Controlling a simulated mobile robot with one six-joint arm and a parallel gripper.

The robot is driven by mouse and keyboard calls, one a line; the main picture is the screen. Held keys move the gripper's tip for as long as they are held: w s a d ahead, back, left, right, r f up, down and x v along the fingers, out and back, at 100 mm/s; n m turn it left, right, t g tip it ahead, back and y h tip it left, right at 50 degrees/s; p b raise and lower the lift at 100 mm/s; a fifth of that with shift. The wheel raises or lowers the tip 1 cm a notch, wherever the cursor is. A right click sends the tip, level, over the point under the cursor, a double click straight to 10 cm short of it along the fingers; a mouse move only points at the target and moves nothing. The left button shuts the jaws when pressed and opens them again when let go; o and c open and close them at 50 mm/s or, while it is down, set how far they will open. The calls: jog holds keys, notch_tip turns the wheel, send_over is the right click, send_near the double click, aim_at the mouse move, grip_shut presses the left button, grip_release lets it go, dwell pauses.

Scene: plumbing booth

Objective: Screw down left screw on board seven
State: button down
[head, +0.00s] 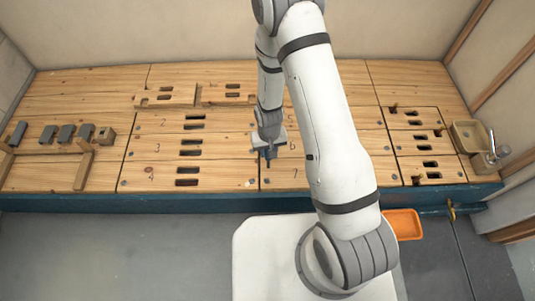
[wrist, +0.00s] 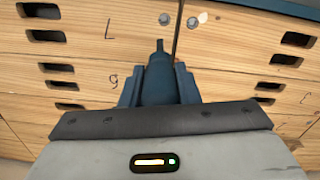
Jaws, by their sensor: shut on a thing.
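Board seven (head: 310,175) is the front plank under the arm, marked 7. In the wrist view it appears upside down, with its mark (wrist: 109,28). Its left screw (wrist: 164,18) is a round grey head near the seam with the neighbouring board. My gripper (head: 268,152) is over the seam side of boards six and seven. In the wrist view my gripper (wrist: 160,90) is shut on a dark blue driver-like tool (wrist: 160,70). The tool's narrow tip lies just short of the screw in the picture. I cannot tell its height above the wood.
Another screw head (wrist: 192,22) sits across the seam, on board four (head: 215,182). Slotted boards lie left and right. Grey blocks (head: 66,133) stand at far left. An orange bin (head: 404,224) and a tan tray (head: 468,137) are on the right.

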notch_tip(320, 180, down, 9)
jog(key=s+b, duration=0.2)
jog(key=b, duration=0.5)
notch_tip(320, 180, up, 8)
jog(key=m+p, duration=0.2)
jog(key=p, duration=0.7)
jog(key=shift+a+r+m, duration=0.15)
jog(key=shift+a+m, duration=0.15)
jog(key=shift+a, duration=0.15)
